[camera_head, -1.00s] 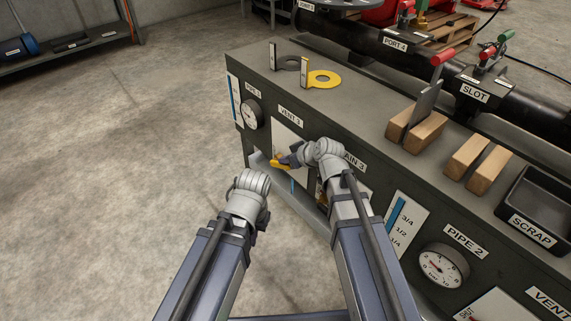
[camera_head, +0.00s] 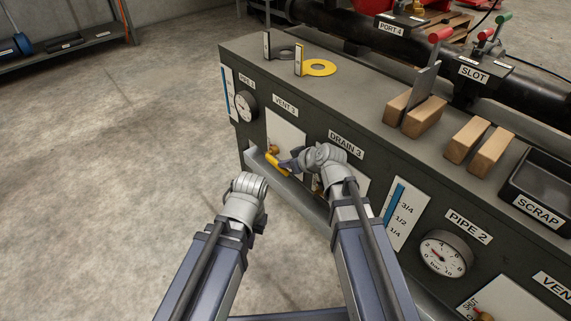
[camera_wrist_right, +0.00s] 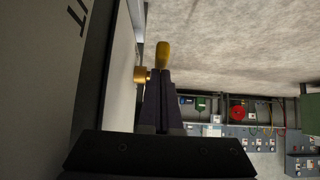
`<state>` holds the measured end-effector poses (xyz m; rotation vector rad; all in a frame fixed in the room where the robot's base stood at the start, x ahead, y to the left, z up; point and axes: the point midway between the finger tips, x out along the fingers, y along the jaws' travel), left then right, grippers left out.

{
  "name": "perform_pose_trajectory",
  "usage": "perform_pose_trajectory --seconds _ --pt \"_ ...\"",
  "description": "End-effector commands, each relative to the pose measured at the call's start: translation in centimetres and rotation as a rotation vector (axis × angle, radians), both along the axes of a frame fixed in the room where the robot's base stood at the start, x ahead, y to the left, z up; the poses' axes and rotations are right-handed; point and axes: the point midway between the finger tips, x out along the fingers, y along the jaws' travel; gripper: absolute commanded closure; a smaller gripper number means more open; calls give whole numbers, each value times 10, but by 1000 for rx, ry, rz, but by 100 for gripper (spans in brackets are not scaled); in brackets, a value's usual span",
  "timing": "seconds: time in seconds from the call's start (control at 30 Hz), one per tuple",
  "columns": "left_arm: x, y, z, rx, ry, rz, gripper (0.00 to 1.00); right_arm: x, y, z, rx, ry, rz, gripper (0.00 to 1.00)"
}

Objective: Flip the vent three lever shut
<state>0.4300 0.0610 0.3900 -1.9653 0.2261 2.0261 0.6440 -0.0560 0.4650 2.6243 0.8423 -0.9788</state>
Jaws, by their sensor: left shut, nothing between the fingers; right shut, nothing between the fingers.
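The vent three lever has a yellow handle (camera_head: 277,164) on a brass pivot (camera_head: 273,149), mounted on a white plate under the VENT 3 label (camera_head: 285,105). In the head view the handle slants down to the right. My right gripper (camera_head: 287,163) is shut and empty, its tips at the handle. In the right wrist view, the shut fingers (camera_wrist_right: 159,75) point at the yellow handle (camera_wrist_right: 162,54), beside the brass pivot (camera_wrist_right: 141,75); I cannot tell whether they touch. My left arm's wrist shows lower left, in front of the cabinet; its gripper fingers are hidden.
The DRAIN 3 plate and label (camera_head: 345,144) are right beside my right wrist. A ledge (camera_head: 290,189) runs below the levers. The PIPE 1 gauge (camera_head: 246,105) is to the left. Wooden blocks (camera_head: 415,115) and a SCRAP tray (camera_head: 510,193) are on top. Floor at left is clear.

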Motion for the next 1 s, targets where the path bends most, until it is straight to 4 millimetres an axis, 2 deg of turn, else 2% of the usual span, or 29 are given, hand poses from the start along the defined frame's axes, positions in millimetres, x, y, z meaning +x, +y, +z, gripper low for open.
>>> perform_pose_trajectory --seconds 0.03,0.63,0.77,1.0 --pt "0 0 -4 0 0 0 100 -5 -2 -8 -17 19 8 100" --pt "0 0 -3 0 0 0 100 -5 -2 -7 -15 19 6 100" --pt "0 0 4 0 1 0 100 -6 -1 1 -13 16 5 100" --pt "0 0 30 1 2 -1 100 -4 6 29 -5 4 1 100"
